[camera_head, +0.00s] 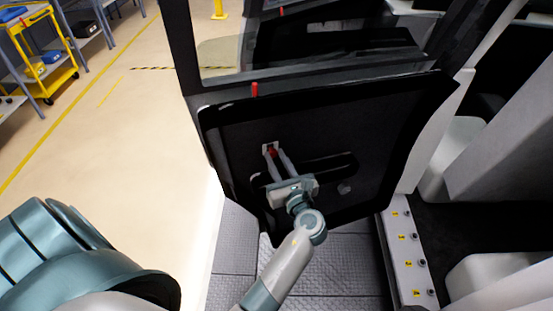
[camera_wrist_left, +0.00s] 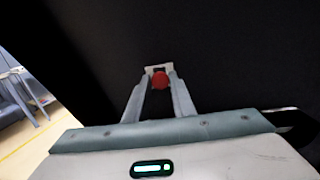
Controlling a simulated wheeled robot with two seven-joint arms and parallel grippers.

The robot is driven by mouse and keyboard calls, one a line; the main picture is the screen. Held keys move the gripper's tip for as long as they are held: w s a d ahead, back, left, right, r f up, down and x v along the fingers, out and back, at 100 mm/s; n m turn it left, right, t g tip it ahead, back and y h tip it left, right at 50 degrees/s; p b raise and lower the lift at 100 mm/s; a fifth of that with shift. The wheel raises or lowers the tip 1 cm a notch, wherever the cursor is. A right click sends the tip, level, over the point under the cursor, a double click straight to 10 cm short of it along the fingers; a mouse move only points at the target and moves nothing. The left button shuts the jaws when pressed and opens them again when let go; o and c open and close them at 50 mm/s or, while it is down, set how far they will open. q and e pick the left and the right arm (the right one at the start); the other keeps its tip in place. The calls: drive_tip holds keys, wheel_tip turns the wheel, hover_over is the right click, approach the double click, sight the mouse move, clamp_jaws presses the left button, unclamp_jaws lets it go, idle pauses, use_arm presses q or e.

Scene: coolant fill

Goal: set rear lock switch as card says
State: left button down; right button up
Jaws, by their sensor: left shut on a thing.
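The rear lock switch is a red knob on a small pale plate (camera_head: 267,147) set in the black inner door panel (camera_head: 380,125). My left gripper (camera_head: 274,156) reaches up to it from below, and its fingers are shut on the red knob. In the left wrist view the red knob (camera_wrist_left: 160,81) sits between the two fingertips, with the pale plate (camera_wrist_left: 158,67) just behind it. The fingers hide part of the switch, so I cannot tell its setting. My right gripper is not in view. No card shows in these frames.
A red pin (camera_head: 254,89) stands on the door's top edge, under the window. A dark handle recess (camera_head: 335,166) lies right of my gripper. A sill with several labelled buttons (camera_head: 407,250) is at the right. A yellow cart (camera_head: 40,55) stands far left; the floor between is clear.

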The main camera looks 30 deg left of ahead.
sight(271, 139)
use_arm(q)
drive_tip(key=shift+r+p, duration=2)
drive_tip(key=shift+r, duration=0.05)
drive_tip(key=shift+w, duration=0.1)
drive_tip(key=c, duration=1.5)
unclamp_jaws()
